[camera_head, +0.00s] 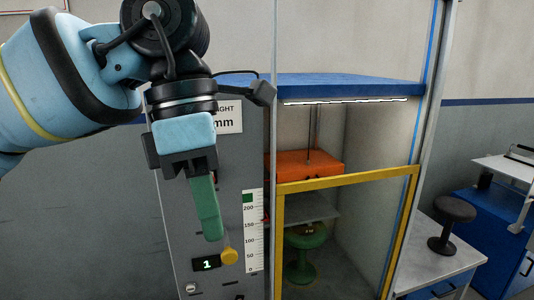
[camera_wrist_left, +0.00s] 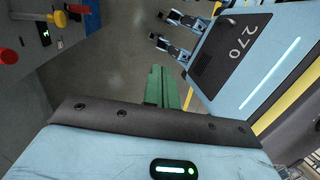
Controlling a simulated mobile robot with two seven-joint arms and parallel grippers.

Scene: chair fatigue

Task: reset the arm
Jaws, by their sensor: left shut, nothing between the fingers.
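My left arm comes in from the left in the head view, and its gripper (camera_head: 212,236) points down in front of the grey machine panel (camera_head: 235,160). Its green fingers are together with nothing between them. In the left wrist view the green fingers (camera_wrist_left: 160,88) also show closed and empty. A yellow knob (camera_head: 229,256) is on the panel just below and right of the fingertips; contact cannot be told. The yellow knob also shows in the left wrist view (camera_wrist_left: 58,18).
A display reading 1 (camera_head: 206,263) and a white scale (camera_head: 253,230) are on the panel. The machine's bay holds an orange block (camera_head: 310,163) above a green stool (camera_head: 304,240), behind a yellow frame (camera_head: 345,181). A black stool (camera_head: 454,211) stands on the counter at right.

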